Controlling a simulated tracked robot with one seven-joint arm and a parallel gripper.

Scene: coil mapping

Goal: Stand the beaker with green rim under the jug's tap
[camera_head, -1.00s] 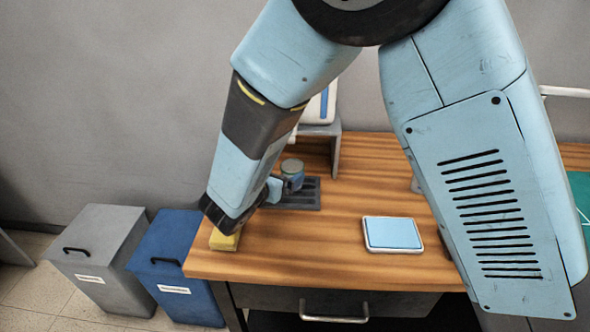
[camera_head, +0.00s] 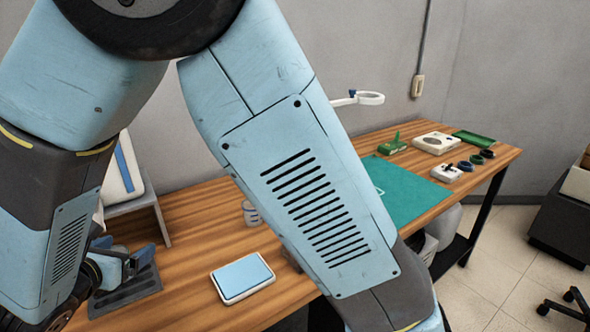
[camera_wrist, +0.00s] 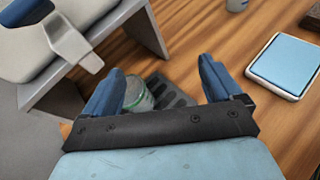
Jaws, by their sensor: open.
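The beaker with the green rim (camera_wrist: 140,97) shows in the wrist view between my finger tips, close to the left finger and partly hidden by it and by my gripper's body. I cannot make it out in the head view. My gripper (camera_wrist: 160,88) is open, its two blue fingers wide apart; in the head view it is at the lower left (camera_head: 128,256), over the dark slotted rack (camera_head: 125,298). The jug (camera_head: 124,168), white with a blue stripe, stands on a grey stand (camera_head: 155,208). Its grey tap (camera_wrist: 72,42) shows at upper left in the wrist view.
A blue-topped pad (camera_head: 242,276) lies on the wooden table, with a small jar (camera_head: 251,212) behind it. Bare wood lies between rack and pad. A teal mat (camera_head: 405,192) and several small items are further right. My arm hides much of the table.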

